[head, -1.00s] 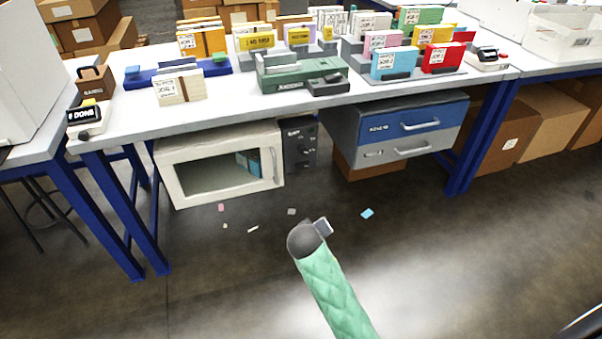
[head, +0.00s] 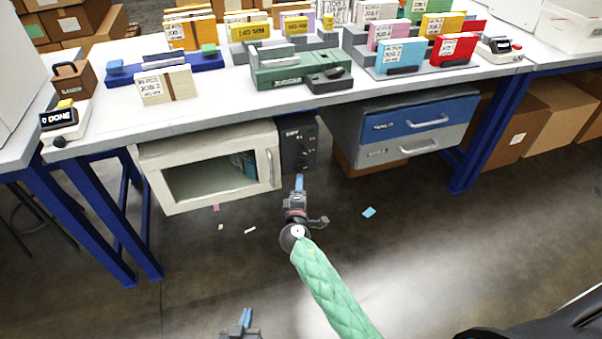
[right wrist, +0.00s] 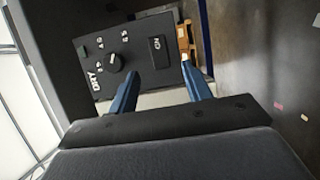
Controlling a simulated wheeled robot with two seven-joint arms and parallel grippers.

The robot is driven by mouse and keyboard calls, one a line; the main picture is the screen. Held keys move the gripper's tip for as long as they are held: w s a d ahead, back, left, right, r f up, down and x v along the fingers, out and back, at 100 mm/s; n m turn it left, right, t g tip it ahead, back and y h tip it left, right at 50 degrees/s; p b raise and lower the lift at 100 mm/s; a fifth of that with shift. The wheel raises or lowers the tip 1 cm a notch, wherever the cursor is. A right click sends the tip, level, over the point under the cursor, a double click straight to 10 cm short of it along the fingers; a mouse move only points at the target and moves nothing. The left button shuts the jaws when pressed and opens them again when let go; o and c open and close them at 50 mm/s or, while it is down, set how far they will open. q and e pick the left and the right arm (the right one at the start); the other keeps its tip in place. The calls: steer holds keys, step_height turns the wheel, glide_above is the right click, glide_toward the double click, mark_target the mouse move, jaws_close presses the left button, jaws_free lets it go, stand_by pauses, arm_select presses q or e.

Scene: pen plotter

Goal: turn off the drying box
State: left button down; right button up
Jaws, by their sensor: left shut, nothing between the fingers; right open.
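The drying box (head: 155,152) is a cream cabinet with a windowed door, under the table. Its dark control panel (head: 311,136) is at its right side. In the right wrist view the panel (right wrist: 140,48) carries the label DRY, a round knob (right wrist: 115,62) with marks around it, and a dark rectangular switch (right wrist: 157,44) with pale lettering. My right gripper (head: 299,180) is open and empty, just in front of and below the panel; its two blue fingers (right wrist: 160,70) point toward the panel's switch end, apart from it. My left gripper (head: 246,317) is shut and empty, low at the bottom edge.
The table's underside is above the panel. A blue and grey drawer unit (head: 420,116) hangs to the right, with a cardboard box (head: 372,166) beneath. Blue table legs (head: 103,220) stand at left. Paper scraps (head: 369,212) lie on the floor. The tabletop holds many job blocks.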

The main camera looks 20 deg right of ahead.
mark_target(302, 168)
steer(key=x, duration=0.6)
steer(key=shift+w+d, duration=0.1)
steer(key=shift+w, duration=0.2)
